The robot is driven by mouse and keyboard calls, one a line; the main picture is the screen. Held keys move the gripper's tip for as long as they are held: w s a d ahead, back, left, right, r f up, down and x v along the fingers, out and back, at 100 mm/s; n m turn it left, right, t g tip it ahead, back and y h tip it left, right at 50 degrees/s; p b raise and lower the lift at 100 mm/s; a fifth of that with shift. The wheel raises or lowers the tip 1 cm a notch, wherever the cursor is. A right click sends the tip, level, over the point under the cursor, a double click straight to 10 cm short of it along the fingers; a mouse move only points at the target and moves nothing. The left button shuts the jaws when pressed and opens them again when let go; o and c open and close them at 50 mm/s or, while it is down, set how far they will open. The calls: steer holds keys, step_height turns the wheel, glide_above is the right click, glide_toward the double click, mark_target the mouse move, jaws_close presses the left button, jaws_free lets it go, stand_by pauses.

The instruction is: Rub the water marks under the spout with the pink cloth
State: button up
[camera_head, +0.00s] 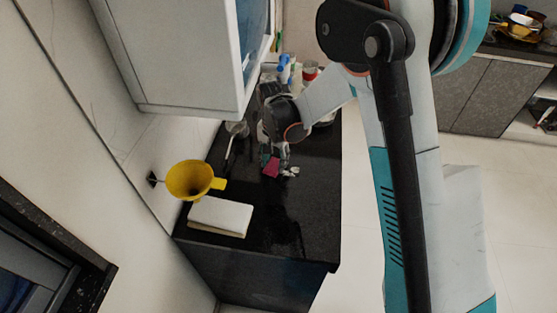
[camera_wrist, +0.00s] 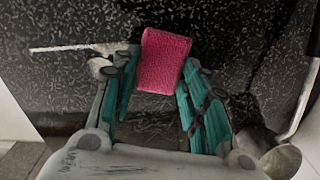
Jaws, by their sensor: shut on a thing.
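The pink cloth (camera_head: 271,168) is a small block-like pad above or on the black speckled counter (camera_head: 315,215). It also shows in the wrist view (camera_wrist: 163,60), between the fingertips. My gripper (camera_head: 279,165) is shut on it; the teal-lined fingers (camera_wrist: 160,82) flank the cloth. I cannot tell whether the cloth touches the counter. The yellow waterpot (camera_head: 190,180) is at the wall, left of my gripper, its short spout (camera_head: 218,184) pointing right. Dark glossy patches (camera_head: 285,230) show on the counter; I cannot tell surely which are water marks.
A white slab (camera_head: 220,214) lies on the counter below the pot. A white cabinet (camera_head: 185,60) overhangs the upper left. Bottles and a red-and-white can (camera_head: 309,71) crowd the counter's far end. The counter's front right is clear.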

mark_target(300, 171)
steer(key=shift+d, duration=0.1)
steer(key=shift+s+d+f+b, duration=0.1)
steer(key=shift+s+d+b, duration=0.15)
steer(key=shift+d, duration=0.7)
steer(key=shift+s+d+f+b, duration=0.1)
steer(key=shift+s+d, duration=0.1)
steer(key=shift+d, duration=0.7)
steer(key=shift+c, duration=0.3)
steer(key=shift+w+d+r, duration=0.1)
steer(key=shift+w+d, duration=0.05)
steer(key=shift+d, duration=1.45)
steer(key=shift+s+d+r, duration=0.1)
steer(key=shift+s+d, duration=0.35)
steer(key=shift+s, duration=0.15)
steer(key=shift+s+r, duration=0.3)
steer(key=shift+r, duration=0.2)
steer(key=shift+w+r+p, duration=0.2)
steer(key=shift+r+p, duration=0.35)
steer(key=shift+r, duration=0.1)
steer(key=shift+w+a+r+p, duration=0.1)
steer(key=shift+w+r+p, duration=0.1)
steer(key=shift+r+p, duration=0.3)
steer(key=shift+w+a+r+p, duration=0.1)
steer(key=shift+w+r+p, duration=0.05)
steer(key=shift+r, duration=0.5)
steer(key=shift+s+r+p, duration=0.1)
steer(key=shift+r+p, duration=0.25)
steer(key=shift+r, duration=0.4)
